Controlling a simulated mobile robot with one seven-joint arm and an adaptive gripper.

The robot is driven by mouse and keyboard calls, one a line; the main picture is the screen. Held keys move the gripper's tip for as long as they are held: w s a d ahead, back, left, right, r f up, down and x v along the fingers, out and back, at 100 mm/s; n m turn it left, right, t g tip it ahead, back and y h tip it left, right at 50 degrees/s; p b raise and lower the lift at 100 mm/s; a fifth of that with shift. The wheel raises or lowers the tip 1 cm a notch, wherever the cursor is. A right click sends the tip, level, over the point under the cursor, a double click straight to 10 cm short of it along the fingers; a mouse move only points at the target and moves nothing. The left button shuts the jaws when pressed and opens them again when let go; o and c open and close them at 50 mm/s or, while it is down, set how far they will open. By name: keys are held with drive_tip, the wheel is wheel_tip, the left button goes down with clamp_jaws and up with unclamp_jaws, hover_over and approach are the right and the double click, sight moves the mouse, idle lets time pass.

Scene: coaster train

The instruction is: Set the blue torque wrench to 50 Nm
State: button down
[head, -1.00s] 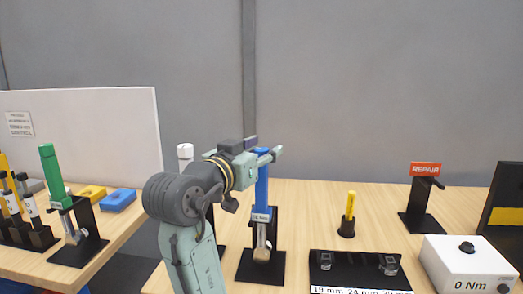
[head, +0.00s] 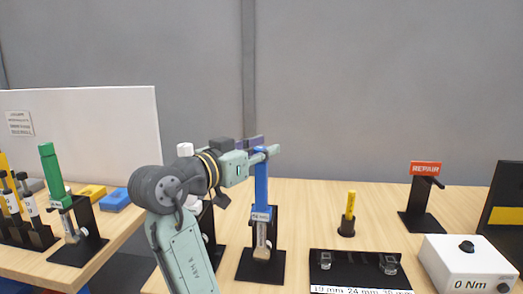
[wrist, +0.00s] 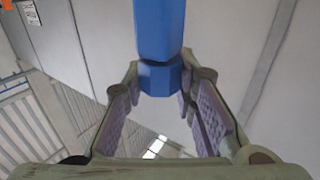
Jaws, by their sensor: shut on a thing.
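The blue torque wrench (head: 261,192) stands upright in a black stand (head: 262,265), blue handle up and metal head down. A small white label (head: 261,214) sits on it below the handle; its figure is too small to read surely. My gripper (head: 266,151) reaches in from the left at the top of the handle. In the wrist view the blue handle (wrist: 159,30) and its end knob (wrist: 160,78) lie between my two fingers (wrist: 160,88), which are shut on the knob end.
A green wrench (head: 50,170) stands at the left. A white-topped tool (head: 185,150) is partly behind my arm. A socket tray (head: 355,275), a yellow marker (head: 350,205), a REPAIR stand (head: 425,168) and a tester reading 0 Nm (head: 468,268) are to the right.

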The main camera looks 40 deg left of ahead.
drive_tip(key=c, duration=1.3)
unclamp_jaws()
drive_tip(key=s, duration=1.2)
drive_tip(key=shift+a, duration=0.15)
